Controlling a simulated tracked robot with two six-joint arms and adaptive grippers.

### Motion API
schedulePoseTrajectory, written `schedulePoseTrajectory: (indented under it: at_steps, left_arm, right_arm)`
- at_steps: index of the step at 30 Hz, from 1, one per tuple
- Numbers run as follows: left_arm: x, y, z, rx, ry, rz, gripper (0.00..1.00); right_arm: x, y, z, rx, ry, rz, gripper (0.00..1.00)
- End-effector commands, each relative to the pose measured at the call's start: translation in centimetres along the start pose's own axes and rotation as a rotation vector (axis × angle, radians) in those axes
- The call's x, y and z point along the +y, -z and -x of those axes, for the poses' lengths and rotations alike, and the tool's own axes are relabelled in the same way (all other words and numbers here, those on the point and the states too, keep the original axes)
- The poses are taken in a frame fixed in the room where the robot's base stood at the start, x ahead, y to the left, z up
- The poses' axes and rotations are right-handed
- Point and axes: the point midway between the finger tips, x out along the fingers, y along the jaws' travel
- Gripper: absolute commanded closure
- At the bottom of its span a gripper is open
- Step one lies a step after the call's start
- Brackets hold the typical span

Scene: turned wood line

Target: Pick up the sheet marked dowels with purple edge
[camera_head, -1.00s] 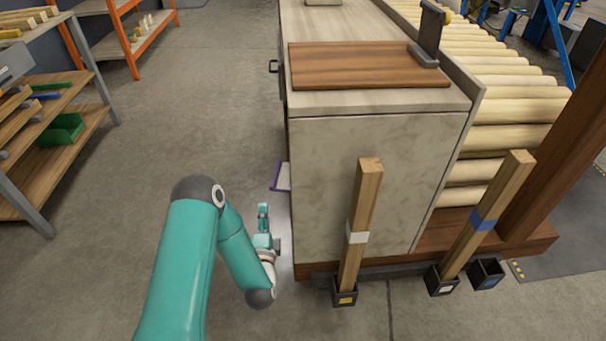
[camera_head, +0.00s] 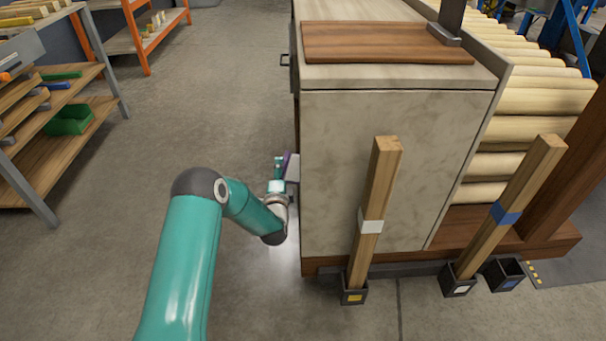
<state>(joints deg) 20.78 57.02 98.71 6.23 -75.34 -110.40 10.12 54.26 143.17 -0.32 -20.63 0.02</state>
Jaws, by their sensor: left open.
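A small part of the purple-edged sheet (camera_head: 292,168) shows at the left side of the pale cabinet (camera_head: 370,180). Most of it is hidden behind the cabinet and my gripper, and no marking can be read. My left gripper (camera_head: 280,163) is open right at the sheet's visible edge, close to the cabinet's side. I cannot tell whether it touches the sheet. My right gripper is not in view.
Two wooden posts stand in black sockets in front of the cabinet, one with a white band (camera_head: 371,226), one with a blue band (camera_head: 506,214). An empty socket (camera_head: 505,275) is beside them. Shelves (camera_head: 75,140) stand at the left. The floor between is clear.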

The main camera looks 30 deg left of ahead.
Motion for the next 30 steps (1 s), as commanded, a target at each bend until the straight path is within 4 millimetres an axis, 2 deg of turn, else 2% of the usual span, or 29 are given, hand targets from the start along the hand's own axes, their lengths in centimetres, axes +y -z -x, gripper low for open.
schedulePoseTrajectory:
  at_steps: [4,11,20,30]
  left_arm:
    - [0.13,-0.01,-1.37,0.000,0.000,0.001,0.52]
    - [0.00,0.03,-1.49,0.001,-0.002,0.000,0.52]
    - [0.04,0.05,-1.46,0.001,-0.002,0.000,1.00]
    - [-0.02,0.04,-1.46,0.001,-0.002,0.000,1.00]
  right_arm:
    - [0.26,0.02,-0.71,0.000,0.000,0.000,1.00]
    - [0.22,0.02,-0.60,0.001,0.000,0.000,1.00]
    - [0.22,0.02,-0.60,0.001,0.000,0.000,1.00]
    - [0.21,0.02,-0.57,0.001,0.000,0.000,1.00]
